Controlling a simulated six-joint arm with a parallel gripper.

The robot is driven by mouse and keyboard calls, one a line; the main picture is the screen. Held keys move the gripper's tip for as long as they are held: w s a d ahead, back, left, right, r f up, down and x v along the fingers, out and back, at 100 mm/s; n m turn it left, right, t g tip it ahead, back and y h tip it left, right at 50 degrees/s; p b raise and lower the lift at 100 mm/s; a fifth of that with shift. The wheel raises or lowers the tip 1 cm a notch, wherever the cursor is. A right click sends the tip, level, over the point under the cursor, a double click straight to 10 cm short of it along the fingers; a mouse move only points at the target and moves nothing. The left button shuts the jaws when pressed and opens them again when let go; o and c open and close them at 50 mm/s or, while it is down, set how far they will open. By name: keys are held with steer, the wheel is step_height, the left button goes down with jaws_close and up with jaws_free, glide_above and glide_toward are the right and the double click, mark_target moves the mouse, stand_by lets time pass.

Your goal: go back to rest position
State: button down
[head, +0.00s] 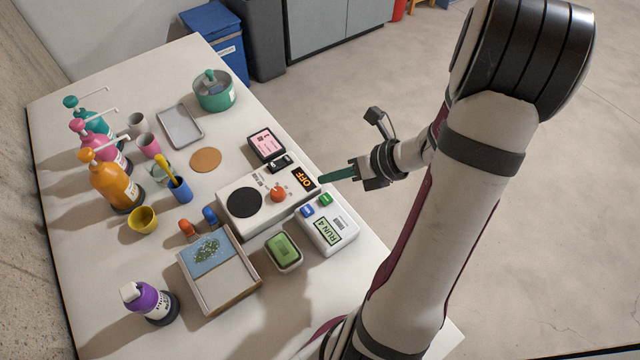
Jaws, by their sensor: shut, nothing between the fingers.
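My gripper (325,177) is shut and empty, its green fingers pointing left. In the picture its tips appear by the right edge of the white hot plate device (258,177), close to the display that reads OFF. I cannot tell how high the tips are or whether they touch it. The device has a black round plate and a red knob (277,195). My arm reaches up from the bottom and bends over at the top right.
The white table (80,290) holds pump bottles (112,186), cups, a green pot (214,92), a metal tray (180,126), a wooden box (250,262), a green sponge in a dish (284,251), a RUN 4 timer (328,228) and a purple bottle (148,301). Open floor (540,220) lies right.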

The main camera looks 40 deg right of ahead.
steer(key=shift+w+a+r, duration=0.1)
steer(key=shift+a+r, duration=0.05)
steer(key=shift+a, duration=0.2)
steer(key=s+a+r+n+g, duration=0.3)
steer(key=a+r+n, duration=0.1)
steer(key=a+n, duration=0.45)
steer(key=s+a+r+n+g, duration=0.2)
steer(key=a+r+n+g, duration=0.15)
steer(key=a+n, duration=0.5)
steer(key=s+a+r+n+g+h, duration=0.1)
steer(key=s+r+n+h, duration=0.1)
steer(key=s+n, duration=0.8)
steer(key=n+h, duration=0.1)
steer(key=n, duration=0.4)
steer(key=shift+s+a+r+h, duration=0.15)
steer(key=shift+s+a+h, duration=0.1)
steer(key=shift+a+h, duration=0.1)
